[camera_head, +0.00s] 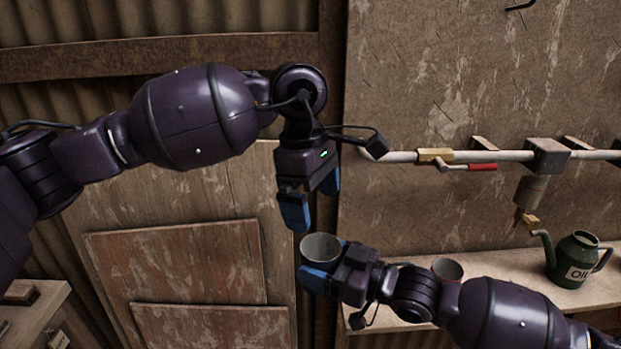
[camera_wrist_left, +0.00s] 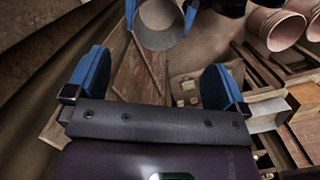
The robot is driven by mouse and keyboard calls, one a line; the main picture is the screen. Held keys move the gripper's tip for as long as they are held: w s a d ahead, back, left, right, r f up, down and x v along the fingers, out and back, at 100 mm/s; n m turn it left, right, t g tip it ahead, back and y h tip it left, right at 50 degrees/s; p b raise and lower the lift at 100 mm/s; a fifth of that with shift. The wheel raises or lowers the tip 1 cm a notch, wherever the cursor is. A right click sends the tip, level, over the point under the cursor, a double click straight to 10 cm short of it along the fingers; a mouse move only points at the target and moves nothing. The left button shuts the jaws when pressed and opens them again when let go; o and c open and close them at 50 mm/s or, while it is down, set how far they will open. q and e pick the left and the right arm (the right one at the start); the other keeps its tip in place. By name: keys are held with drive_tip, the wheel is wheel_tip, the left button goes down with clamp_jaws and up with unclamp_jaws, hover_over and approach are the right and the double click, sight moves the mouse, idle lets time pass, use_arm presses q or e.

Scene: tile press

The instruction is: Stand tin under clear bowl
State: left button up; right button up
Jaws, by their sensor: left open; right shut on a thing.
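A grey open-topped tin (camera_head: 321,246) is held mouth up in my right gripper (camera_head: 320,268), which is shut on it. It also shows at the top of the left wrist view (camera_wrist_left: 160,28), between the right gripper's blue fingers. My left gripper (camera_head: 312,203) is open and empty, fingers pointing down, just above the tin and apart from it. The clear bowl (camera_head: 530,190) hangs below a grey block on the wall pipe at the right, with a brass drain (camera_head: 526,219) under it. Both grippers are well left of the bowl.
A wooden shelf (camera_head: 510,267) runs below the pipe. A green oil can (camera_head: 573,260) stands there, its spout near the drain. A small pot (camera_head: 447,269) is behind my right arm. A red-handled valve (camera_head: 482,167) is on the pipe. Terracotta pots (camera_wrist_left: 277,27) show in the left wrist view.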

sight(320, 240)
use_arm(q)
drive_tip(key=shift+s+d+f, duration=0.1)
drive_tip(key=shift+d+f, duration=0.05)
drive_tip(key=shift+f, duration=1.15)
drive_tip(key=shift+s+d+f, duration=0.1)
drive_tip(key=shift+d+f, duration=0.1)
drive_tip(key=shift+f, duration=1.15)
drive_tip(key=shift+s+d+f, duration=0.1)
drive_tip(key=shift+d+f, duration=0.05)
drive_tip(key=shift+f, duration=1.15)
drive_tip(key=c, duration=0.9)
drive_tip(key=shift+c, duration=0.4)
use_arm(e)
drive_tip(key=o, duration=1)
drive_tip(key=shift+d, duration=0.1)
